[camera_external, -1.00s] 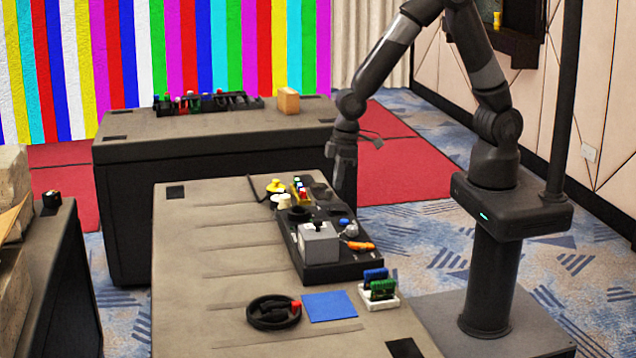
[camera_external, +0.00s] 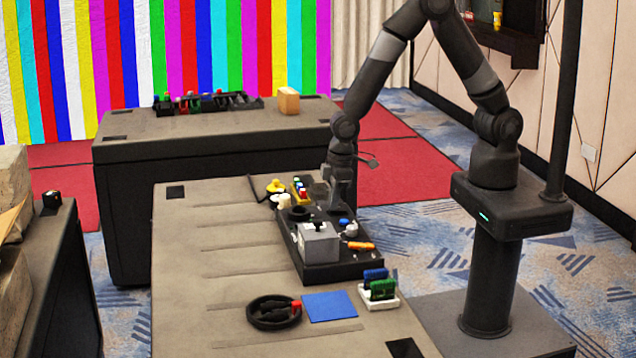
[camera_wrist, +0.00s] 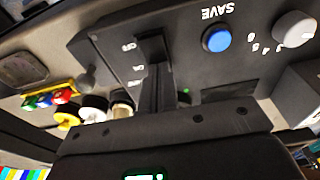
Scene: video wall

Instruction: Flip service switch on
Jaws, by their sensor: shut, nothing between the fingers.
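A dark panel (camera_external: 318,272) lies on the near table, and it fills much of the wrist view (camera_wrist: 85,45). In the wrist view a dark switch (camera_wrist: 150,46) sits beside small white labels that look like OFF and ON, upside down. My gripper (camera_wrist: 154,78) is shut and empty, with its fingers right at this switch. The fingers hide the lower part of the switch, so its position and whether they touch it are unclear. In the external view my gripper (camera_external: 334,208) points down over the panel's far right part.
A blue SAVE button (camera_wrist: 217,39) and a white knob (camera_wrist: 293,29) sit right of the switch. A small green light (camera_wrist: 186,91) is close by the fingers.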

